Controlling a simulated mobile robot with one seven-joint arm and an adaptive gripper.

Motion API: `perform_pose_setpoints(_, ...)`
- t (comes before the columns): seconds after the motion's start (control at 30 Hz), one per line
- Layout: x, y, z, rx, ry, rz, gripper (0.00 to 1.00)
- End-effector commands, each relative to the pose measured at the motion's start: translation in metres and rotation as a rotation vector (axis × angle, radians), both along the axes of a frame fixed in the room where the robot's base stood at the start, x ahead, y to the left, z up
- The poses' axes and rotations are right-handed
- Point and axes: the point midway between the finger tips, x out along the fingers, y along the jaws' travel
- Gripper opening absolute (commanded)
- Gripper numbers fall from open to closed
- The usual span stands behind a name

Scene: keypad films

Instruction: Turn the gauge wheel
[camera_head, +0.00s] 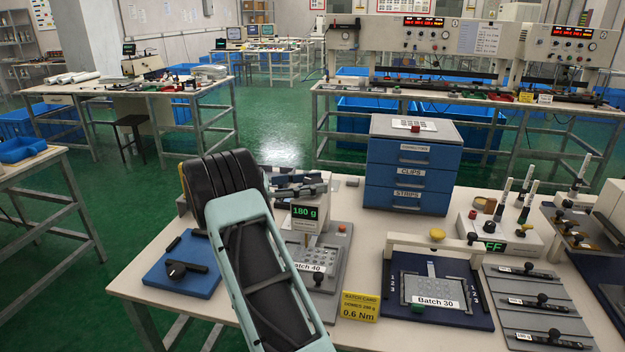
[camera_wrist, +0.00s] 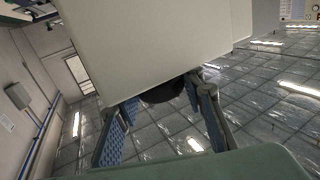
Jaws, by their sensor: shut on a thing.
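In the wrist view my gripper (camera_wrist: 163,92) has its two blue-padded fingers closed on a dark rounded piece (camera_wrist: 163,93), which looks like the gauge wheel. It sits at the lower edge of a large cream body (camera_wrist: 155,45) that fills the upper middle of the view. Most of the wheel is hidden by that body and the fingers. I cannot identify the wheel there.
A blue pad with a black handle (camera_head: 183,268) lies left of my arm.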

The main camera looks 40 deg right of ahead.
Motion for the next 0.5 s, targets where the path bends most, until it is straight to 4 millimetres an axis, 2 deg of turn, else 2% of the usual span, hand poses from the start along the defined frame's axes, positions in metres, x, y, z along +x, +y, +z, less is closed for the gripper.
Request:
perform_pose_setpoints(0.47, -0.0004, -0.0018, 0.0031, -0.007, -0.003, -0.015, 0.12)
perform_pose_setpoints(0.5, -0.0004, -0.0018, 0.0031, -0.007, -0.003, -0.015, 0.37)
